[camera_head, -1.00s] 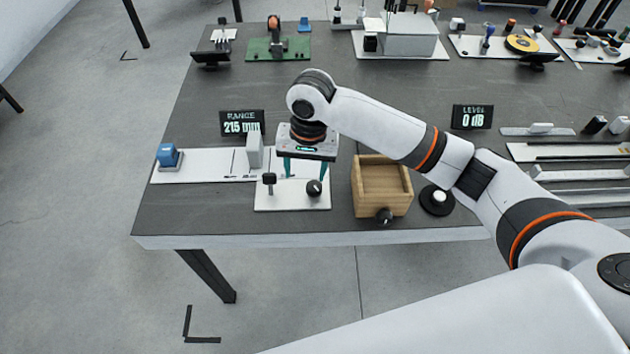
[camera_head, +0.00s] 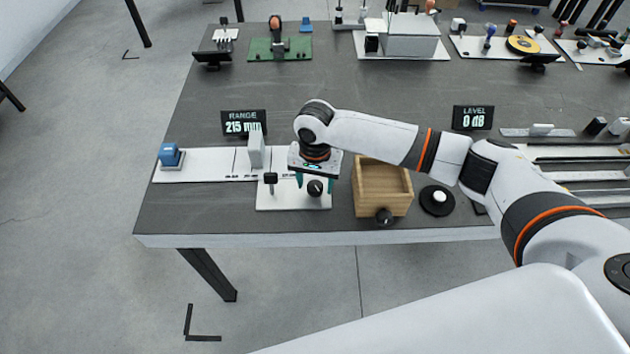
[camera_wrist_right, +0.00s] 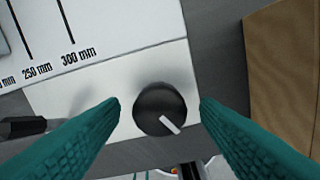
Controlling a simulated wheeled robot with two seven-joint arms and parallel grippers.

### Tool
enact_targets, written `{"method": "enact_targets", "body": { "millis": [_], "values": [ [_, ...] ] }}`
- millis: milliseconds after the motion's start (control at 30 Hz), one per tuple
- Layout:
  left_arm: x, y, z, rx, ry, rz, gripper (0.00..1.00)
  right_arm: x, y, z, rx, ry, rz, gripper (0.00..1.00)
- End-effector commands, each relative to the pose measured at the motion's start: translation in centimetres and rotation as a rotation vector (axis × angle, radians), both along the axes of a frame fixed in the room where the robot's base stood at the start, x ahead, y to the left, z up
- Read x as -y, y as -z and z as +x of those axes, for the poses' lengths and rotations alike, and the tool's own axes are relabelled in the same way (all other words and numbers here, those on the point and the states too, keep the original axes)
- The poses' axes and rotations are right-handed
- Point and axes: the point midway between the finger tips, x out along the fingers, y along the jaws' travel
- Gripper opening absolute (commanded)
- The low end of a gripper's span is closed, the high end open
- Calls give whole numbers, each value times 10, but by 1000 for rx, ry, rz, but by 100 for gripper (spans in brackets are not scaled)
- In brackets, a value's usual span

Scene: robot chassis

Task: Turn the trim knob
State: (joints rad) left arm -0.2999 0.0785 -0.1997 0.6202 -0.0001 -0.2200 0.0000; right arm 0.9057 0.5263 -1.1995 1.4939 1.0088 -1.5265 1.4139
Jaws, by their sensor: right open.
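The trim knob (camera_head: 315,188) is a round black knob with a white pointer mark, on a white plate (camera_head: 290,203) near the table's front edge. In the right wrist view the knob (camera_wrist_right: 160,109) lies between the two teal fingertips, and its white mark points to the lower right. My right gripper (camera_head: 315,183) is open above the knob, with a finger to each side of it; a gap shows between each fingertip and the knob in the wrist view (camera_wrist_right: 160,106). My left gripper is not in view.
A black upright lever (camera_head: 270,181) stands left of the knob on the same plate. A wooden box (camera_head: 365,203) with a black knob in front is close on the right. A slide rail with a grey block (camera_head: 256,150) and a "215 mm" display (camera_head: 244,123) are behind left.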

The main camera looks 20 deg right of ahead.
Motion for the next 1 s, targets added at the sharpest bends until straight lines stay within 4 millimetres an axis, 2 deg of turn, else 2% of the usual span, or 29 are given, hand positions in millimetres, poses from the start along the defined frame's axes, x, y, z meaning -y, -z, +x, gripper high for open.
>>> {"method": "enact_targets", "body": {
  "millis": [100,367,667,867,1000],
  "values": [
    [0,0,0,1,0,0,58,0,7,0,-1,-1,-2,57],
    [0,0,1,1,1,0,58,0,8,0,0,-1,0,57],
    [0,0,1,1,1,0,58,0,7,0,0,-1,0,12],
    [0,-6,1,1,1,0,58,0,5,0,-1,11,1,12],
    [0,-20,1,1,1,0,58,0,3,-1,-3,50,1,12]
  ]
}}
